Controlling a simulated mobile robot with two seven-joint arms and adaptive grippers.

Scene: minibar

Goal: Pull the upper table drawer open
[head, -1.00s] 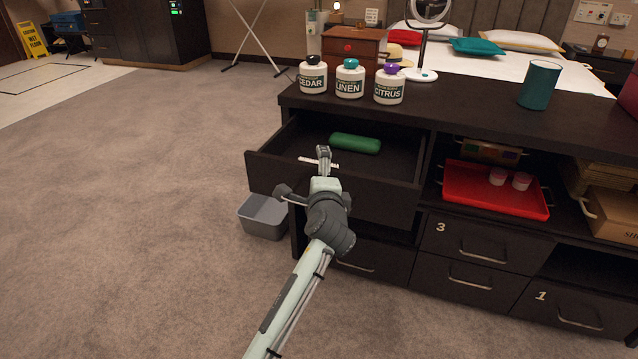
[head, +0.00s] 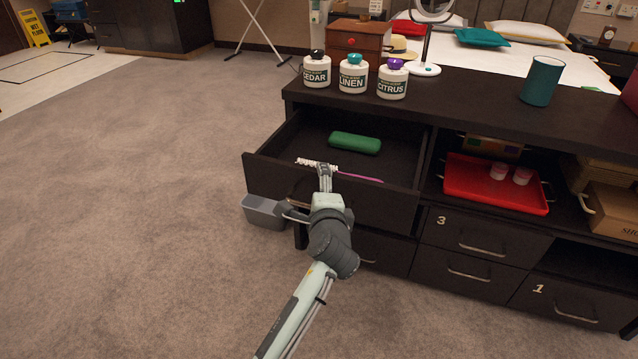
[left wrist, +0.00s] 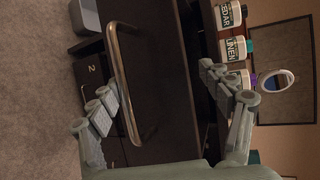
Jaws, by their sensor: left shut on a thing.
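The upper table drawer (head: 275,178) is pulled well out of the dark cabinet at its left end. Inside lie a green roll-shaped object (head: 354,143) and a thin white and pink stick-like item (head: 360,177). My left gripper (head: 308,190) is at the drawer front, with one finger over its top edge and the other outside. In the left wrist view the fingers (left wrist: 168,98) stand wide apart, with the dark front panel between them. The drawer's metal bar handle (left wrist: 124,80) is beside the outer finger. My right gripper is not in view.
Bottles labelled cedar (head: 317,72), linen (head: 352,76) and citrus (head: 392,82) stand on the cabinet top (head: 450,100). A grey bin (head: 264,211) is on the floor left of the cabinet. A red tray (head: 490,190) sits on the shelf at right. Carpet in front is clear.

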